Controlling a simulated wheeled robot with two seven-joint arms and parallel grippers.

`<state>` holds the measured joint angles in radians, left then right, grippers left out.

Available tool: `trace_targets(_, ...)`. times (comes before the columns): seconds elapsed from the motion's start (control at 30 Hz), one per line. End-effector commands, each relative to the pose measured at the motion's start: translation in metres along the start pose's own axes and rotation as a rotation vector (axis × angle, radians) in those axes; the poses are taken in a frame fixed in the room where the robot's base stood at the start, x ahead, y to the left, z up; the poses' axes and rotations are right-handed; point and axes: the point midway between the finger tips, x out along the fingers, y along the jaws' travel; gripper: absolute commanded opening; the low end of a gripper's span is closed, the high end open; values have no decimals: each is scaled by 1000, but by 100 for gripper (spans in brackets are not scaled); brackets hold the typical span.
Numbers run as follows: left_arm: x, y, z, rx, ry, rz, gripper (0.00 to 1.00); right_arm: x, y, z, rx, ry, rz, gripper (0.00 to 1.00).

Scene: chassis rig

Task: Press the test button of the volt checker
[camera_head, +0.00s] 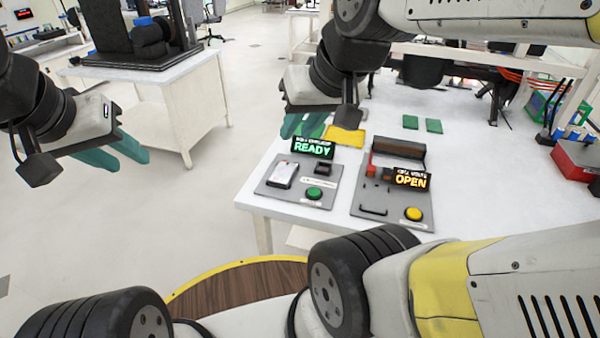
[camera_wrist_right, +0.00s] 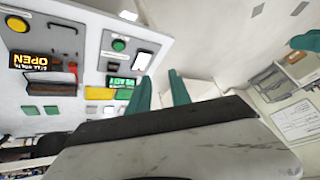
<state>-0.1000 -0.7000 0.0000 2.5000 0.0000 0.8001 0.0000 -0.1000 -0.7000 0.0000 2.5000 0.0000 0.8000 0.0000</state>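The panel whose display reads READY, seemingly the volt checker (camera_head: 263,190), lies near the table's front left corner. It carries a round green button (camera_head: 314,193), a white block in a recess and a small dark slot. The small heading above READY is hard to read. The button also shows in the right wrist view (camera_wrist_right: 118,45). My right gripper (camera_head: 303,127) is in the air behind the READY display in the picture, its teal fingers apart and empty. My left gripper (camera_head: 126,156) hangs over the floor at left, well away from the table, its fingers apart and empty.
Beside it a panel with an OPEN display (camera_head: 410,181) has a yellow button (camera_head: 414,214), a dark handle and a red part. A yellow pad (camera_head: 344,136) and two green pads (camera_head: 410,122) lie behind. A red box (camera_head: 577,160) stands at right.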

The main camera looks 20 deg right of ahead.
Motion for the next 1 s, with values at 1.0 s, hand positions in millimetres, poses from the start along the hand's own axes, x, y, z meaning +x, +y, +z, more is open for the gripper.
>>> trace_targets(1.0, 0, 0, 0, 0, 0, 0, 36, 0, 0, 0, 0, 0, 0, 0)
